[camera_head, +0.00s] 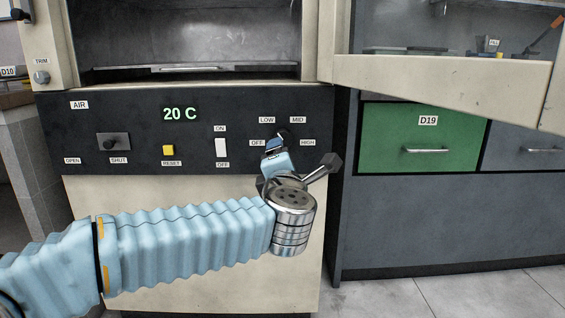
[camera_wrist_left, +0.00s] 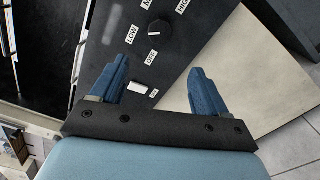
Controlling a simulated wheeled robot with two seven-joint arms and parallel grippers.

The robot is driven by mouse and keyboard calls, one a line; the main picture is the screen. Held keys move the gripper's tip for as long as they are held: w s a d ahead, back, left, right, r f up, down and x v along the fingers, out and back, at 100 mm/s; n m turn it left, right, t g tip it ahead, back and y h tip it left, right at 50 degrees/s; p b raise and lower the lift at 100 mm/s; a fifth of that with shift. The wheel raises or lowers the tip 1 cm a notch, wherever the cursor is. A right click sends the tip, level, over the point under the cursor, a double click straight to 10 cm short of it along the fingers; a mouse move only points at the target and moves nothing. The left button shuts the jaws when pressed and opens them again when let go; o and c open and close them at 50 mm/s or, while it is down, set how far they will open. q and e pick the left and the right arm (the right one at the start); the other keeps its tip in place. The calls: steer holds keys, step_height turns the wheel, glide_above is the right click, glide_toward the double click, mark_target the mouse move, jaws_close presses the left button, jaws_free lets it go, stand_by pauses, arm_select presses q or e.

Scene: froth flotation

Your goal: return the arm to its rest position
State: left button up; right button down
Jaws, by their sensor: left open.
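My left arm (camera_head: 190,245) reaches in from the left, in a light blue sleeve, toward the black control panel (camera_head: 60,130). My left gripper (camera_head: 274,146) is in front of the panel, near the knob with OFF, LOW, MID and HIGH labels. In the left wrist view my left gripper (camera_wrist_left: 160,70) has its two blue fingers wide apart with nothing between them. The black knob (camera_wrist_left: 159,32) stands beyond the fingertips, apart from them. Its pale mark appears to face the LOW side. In the head view the gripper partly hides the knob (camera_head: 285,134). My right gripper does not show.
A green drawer D19 (camera_head: 420,139) is to the right. Open floor (camera_head: 440,295) lies at lower right.

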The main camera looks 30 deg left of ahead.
arm_select(q)
steer(key=shift+f, duration=0.1)
stand_by(0.3)
